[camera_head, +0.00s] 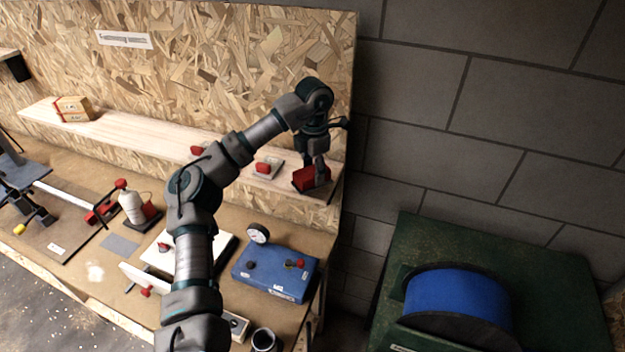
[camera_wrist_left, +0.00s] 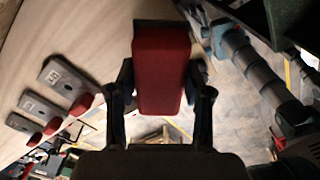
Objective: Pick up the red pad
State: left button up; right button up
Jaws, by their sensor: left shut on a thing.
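The red pad (camera_head: 311,179) is at the right end of the wooden shelf in the head view, a red block with a dark edge beneath it. My left gripper (camera_head: 316,160) reaches down onto it from above. In the left wrist view the red pad (camera_wrist_left: 161,70) fills the space between the two fingers of my left gripper (camera_wrist_left: 161,100), which are shut on it. I cannot tell whether the pad rests on the shelf or is slightly above it. My right gripper is not in view.
Grey blocks with red parts (camera_head: 268,166) stand on the shelf (camera_head: 130,128) left of the pad. A chipboard wall (camera_head: 220,60) rises behind. Below, the bench holds a blue case (camera_head: 275,272) and a white bottle (camera_head: 132,205). A blue spool (camera_head: 458,303) sits at the lower right.

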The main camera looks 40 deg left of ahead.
pick_arm(q)
jog(key=s+d+r+b, duration=0.1)
jog(key=s+d, duration=0.9)
jog(key=s, duration=0.2)
jog(key=shift+s+r, duration=0.2)
jog(key=shift+r, duration=0.05)
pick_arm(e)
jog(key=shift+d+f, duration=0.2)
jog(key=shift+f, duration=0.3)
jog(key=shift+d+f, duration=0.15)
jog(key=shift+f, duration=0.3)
